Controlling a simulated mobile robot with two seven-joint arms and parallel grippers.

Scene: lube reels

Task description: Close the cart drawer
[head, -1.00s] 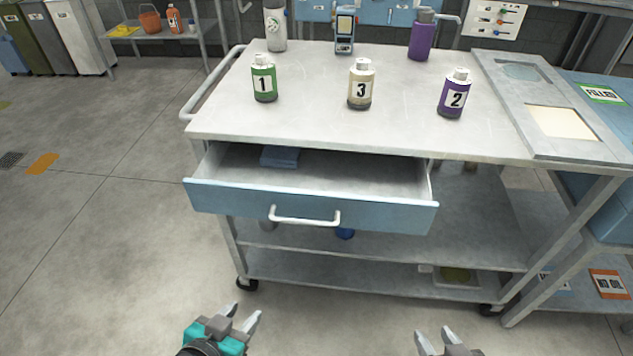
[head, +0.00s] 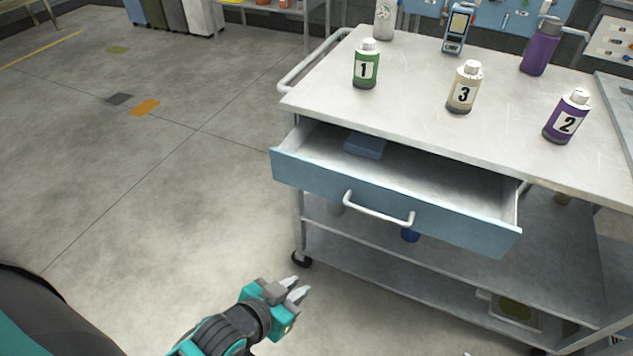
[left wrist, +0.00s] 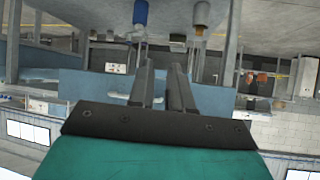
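The cart drawer (head: 385,205) has a blue front with a white bar handle (head: 378,211). It stands pulled out below the top of the grey cart (head: 415,110), its inside showing. A blue block-like item (head: 365,146) lies in it at the back left. My left gripper (head: 300,288) is in front of the cart, low in the picture and left of the handle, apart from the drawer. In the left wrist view my two fingers (left wrist: 163,82) stand apart with nothing between them.
Bottles marked 1 (head: 366,68), 3 (head: 464,90) and 2 (head: 567,118) stand on the cart top, with a purple bottle (head: 541,50) and a handheld device (head: 459,28) behind. A side rail (head: 312,68) sticks out at the left. The floor left of the cart is clear.

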